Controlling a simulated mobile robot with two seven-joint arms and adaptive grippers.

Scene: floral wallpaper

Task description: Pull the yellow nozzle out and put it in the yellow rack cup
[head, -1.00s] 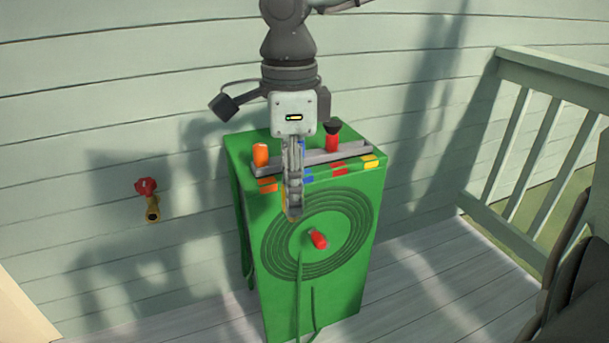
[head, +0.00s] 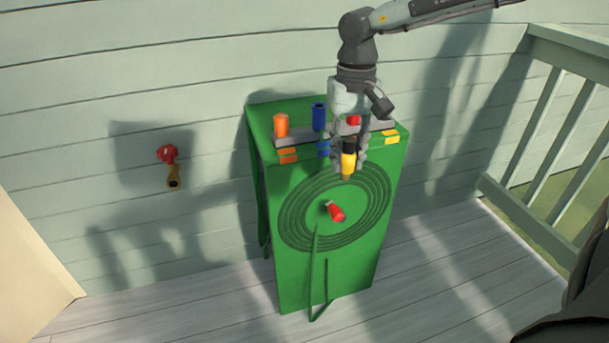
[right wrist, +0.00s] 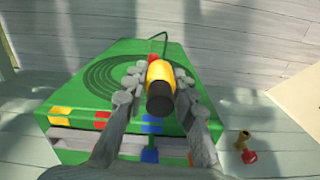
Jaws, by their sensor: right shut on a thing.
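My right gripper (head: 349,158) is shut on the yellow nozzle (head: 348,164), which has a black end. It holds the nozzle upright in front of the green box's upper front edge. In the right wrist view the yellow nozzle (right wrist: 161,74) sits between both fingers, black end toward the camera. The grey rack (head: 295,138) runs along the box top. Yellow patches (head: 391,136) mark its right end, to the right of my gripper. No cylinder shows standing there, and I cannot make out the cup's opening. My left gripper is not in view.
An orange cylinder (head: 281,125), a blue one (head: 319,117) and a partly hidden red one (head: 353,120) stand along the rack. A red handle (head: 335,212) sticks out of the green box's (head: 350,270) front coil. A wall tap (head: 170,165) is left; a railing (head: 540,200) is right.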

